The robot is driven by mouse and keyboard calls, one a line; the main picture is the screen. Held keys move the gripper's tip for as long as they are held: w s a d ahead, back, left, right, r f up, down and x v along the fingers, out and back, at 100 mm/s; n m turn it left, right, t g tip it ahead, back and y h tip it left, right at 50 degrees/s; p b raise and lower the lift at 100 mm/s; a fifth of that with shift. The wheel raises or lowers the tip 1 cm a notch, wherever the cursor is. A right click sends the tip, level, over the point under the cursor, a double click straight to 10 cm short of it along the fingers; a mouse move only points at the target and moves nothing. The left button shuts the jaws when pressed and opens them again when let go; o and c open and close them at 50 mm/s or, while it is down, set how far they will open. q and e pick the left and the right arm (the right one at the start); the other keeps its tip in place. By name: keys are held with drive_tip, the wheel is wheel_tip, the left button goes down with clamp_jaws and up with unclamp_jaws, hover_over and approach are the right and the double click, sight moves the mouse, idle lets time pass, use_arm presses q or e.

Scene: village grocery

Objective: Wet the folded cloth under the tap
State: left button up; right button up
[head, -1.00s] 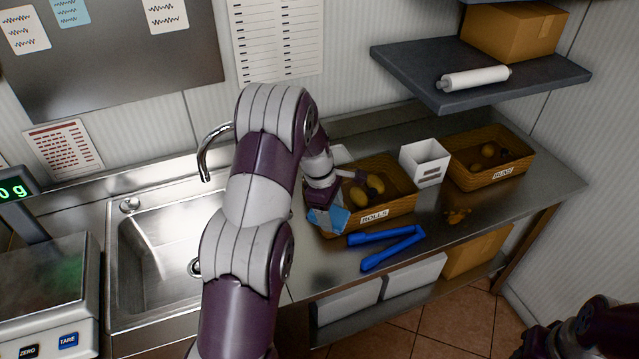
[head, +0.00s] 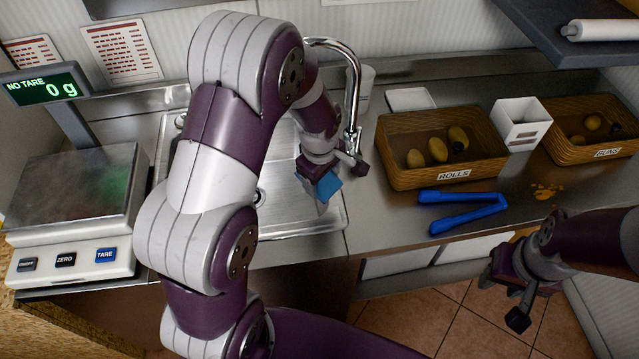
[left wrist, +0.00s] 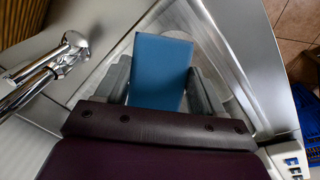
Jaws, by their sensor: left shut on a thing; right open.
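The folded blue cloth (head: 328,187) is held by my left gripper (head: 318,180) over the right part of the steel sink (head: 300,222). In the left wrist view the cloth (left wrist: 160,70) sits flat between the two grey fingers, with the sink basin beneath it. The chrome tap (head: 354,95) rises behind and right of the gripper; its arched spout runs partly behind my arm. In the left wrist view the tap (left wrist: 62,58) is left of the cloth, apart from it. I see no water running. My right gripper (head: 510,290) is open and empty, in front of the counter.
A scale (head: 80,200) stands left of the sink. Right of it are a rolls basket (head: 395,178), blue tongs (head: 462,198), a white container (head: 522,122), a buns basket (head: 570,155) and some crumbs (head: 544,191). A shelf (head: 560,45) overhangs at upper right.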

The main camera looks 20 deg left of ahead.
use_arm(q)
drive_tip(key=shift+w+d+r+n, duration=0.1)
drive_tip(key=shift+w+d+n, duration=0.1)
drive_tip(key=shift+n, duration=0.1)
drive_tip(key=shift+w, duration=0.2)
drive_tip(key=shift+w+a, duration=0.25)
drive_tip(key=w+a+f, duration=0.1)
drive_tip(key=w+a, duration=0.2)
drive_tip(key=a, duration=0.3)
drive_tip(key=w+a+f+b, duration=0.1)
drive_tip(key=w+a, duration=0.3)
drive_tip(key=a, duration=0.1)
drive_tip(key=shift+a+f, duration=0.35)
drive_tip(key=shift+f, duration=0.05)
